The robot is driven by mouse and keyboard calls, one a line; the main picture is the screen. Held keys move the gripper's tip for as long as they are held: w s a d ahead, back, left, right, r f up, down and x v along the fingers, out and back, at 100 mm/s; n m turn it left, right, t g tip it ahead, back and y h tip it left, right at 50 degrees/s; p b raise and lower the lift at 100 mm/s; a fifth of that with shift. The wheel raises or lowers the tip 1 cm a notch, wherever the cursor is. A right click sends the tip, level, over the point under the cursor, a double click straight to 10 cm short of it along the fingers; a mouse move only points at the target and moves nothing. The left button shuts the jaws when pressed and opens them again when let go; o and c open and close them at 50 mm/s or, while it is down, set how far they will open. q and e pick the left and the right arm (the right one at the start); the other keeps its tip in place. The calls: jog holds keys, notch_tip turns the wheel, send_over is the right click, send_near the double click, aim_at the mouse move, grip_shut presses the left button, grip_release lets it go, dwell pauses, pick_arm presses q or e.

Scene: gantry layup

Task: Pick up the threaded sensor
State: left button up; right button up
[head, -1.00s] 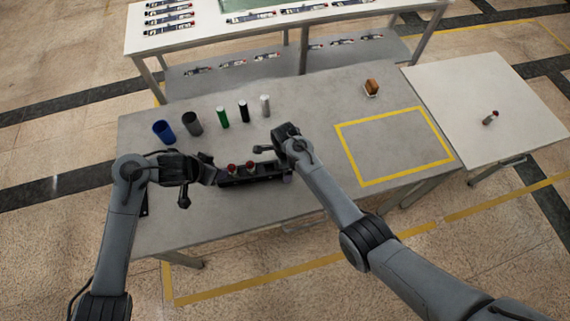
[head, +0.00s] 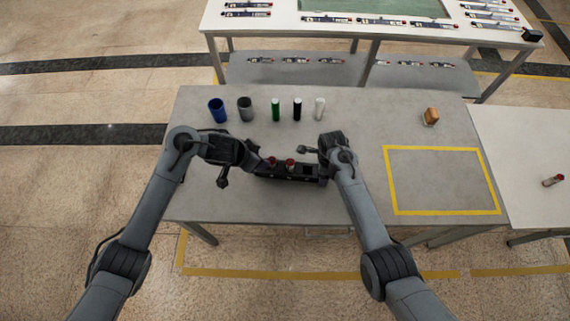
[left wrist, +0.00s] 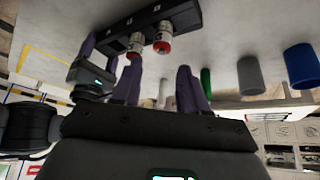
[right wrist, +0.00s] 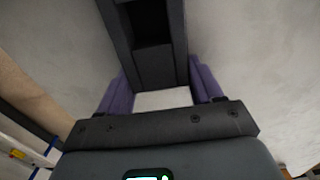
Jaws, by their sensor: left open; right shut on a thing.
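Two red-capped cylindrical sensors (head: 290,163) (left wrist: 162,43) stand in a black slotted holder (head: 300,177) on the grey table. My left gripper (head: 259,164) is at the holder's left end. In the left wrist view its purple fingers (left wrist: 158,72) are apart and empty, with the sensors a little beyond the tips. My right gripper (head: 322,160) is at the holder's right end. In the right wrist view its fingers (right wrist: 158,78) are shut on the holder (right wrist: 154,58), one on each side. A similar red-tipped piece (head: 552,180) lies on the right-hand white table.
A brown block (head: 431,116) sits at the back right. The yellow-outlined area (head: 440,180) is empty. A rear bench (head: 290,28) holds several assembled parts.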

aim_at(271, 160)
pick_arm(q)
jog(key=s+f+n+t+h, duration=0.25)
jog(key=s+f+t, duration=0.2)
jog(key=t, duration=0.35)
jog(key=shift+n+y, duration=0.25)
jog(key=shift+n, duration=0.2)
jog(key=shift+a+x, duration=0.15)
jog(key=shift+x, duration=2.8)
jog(key=shift+a+x, duration=0.15)
jog(key=shift+x, duration=2.8)
jog(key=shift+w, duration=0.15)
